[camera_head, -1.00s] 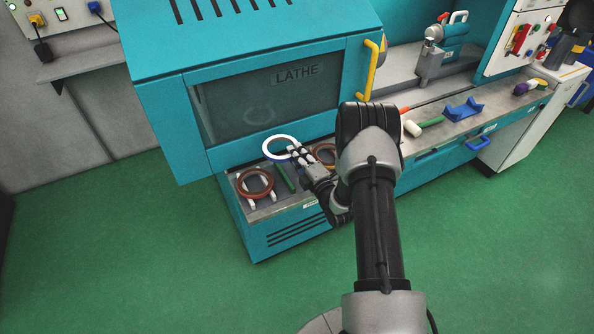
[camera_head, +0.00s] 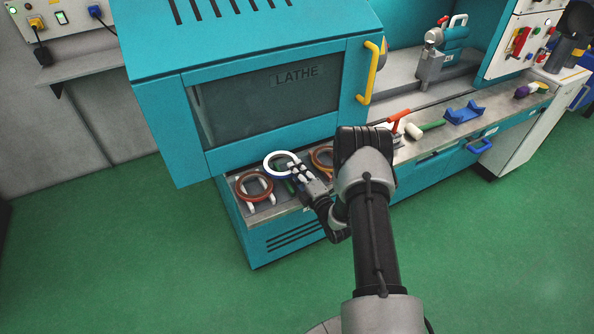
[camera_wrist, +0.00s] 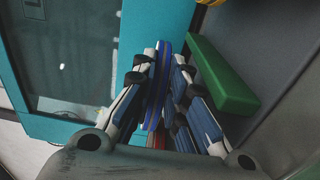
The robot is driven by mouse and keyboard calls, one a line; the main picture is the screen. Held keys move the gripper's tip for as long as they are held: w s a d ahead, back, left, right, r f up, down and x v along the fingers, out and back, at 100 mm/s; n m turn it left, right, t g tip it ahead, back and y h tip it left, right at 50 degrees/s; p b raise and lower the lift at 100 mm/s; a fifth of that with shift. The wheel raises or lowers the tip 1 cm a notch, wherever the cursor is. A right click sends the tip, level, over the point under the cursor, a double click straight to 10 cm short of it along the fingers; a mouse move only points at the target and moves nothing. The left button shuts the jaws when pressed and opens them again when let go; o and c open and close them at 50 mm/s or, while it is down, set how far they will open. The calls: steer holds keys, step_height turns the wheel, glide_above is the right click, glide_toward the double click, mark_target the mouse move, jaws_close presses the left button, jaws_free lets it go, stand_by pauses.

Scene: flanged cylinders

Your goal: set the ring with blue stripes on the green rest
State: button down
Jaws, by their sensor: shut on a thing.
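The white ring with blue stripes (camera_head: 267,166) is held by my gripper (camera_head: 296,172) over the work shelf in front of the lathe. In the wrist view the ring (camera_wrist: 158,88) shows edge-on between the two fingers, which are shut on it. The green rest (camera_wrist: 222,76) is a long bar just right of the fingers in the wrist view. In the head view only a small part of the green rest (camera_head: 290,187) shows below the ring; the ring and gripper hide the remainder. I cannot tell whether the ring touches the rest.
A brown ring (camera_head: 240,188) lies on a pale rest to the left. Another brown ring (camera_head: 315,155) lies to the right, partly behind my arm. The lathe cabinet (camera_head: 160,130) rises behind. A mallet (camera_head: 428,126) and a blue cradle (camera_head: 464,114) lie further right.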

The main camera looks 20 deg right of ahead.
steer(key=shift+f, duration=0.15)
steer(key=c, duration=1.9)
jaws_free()
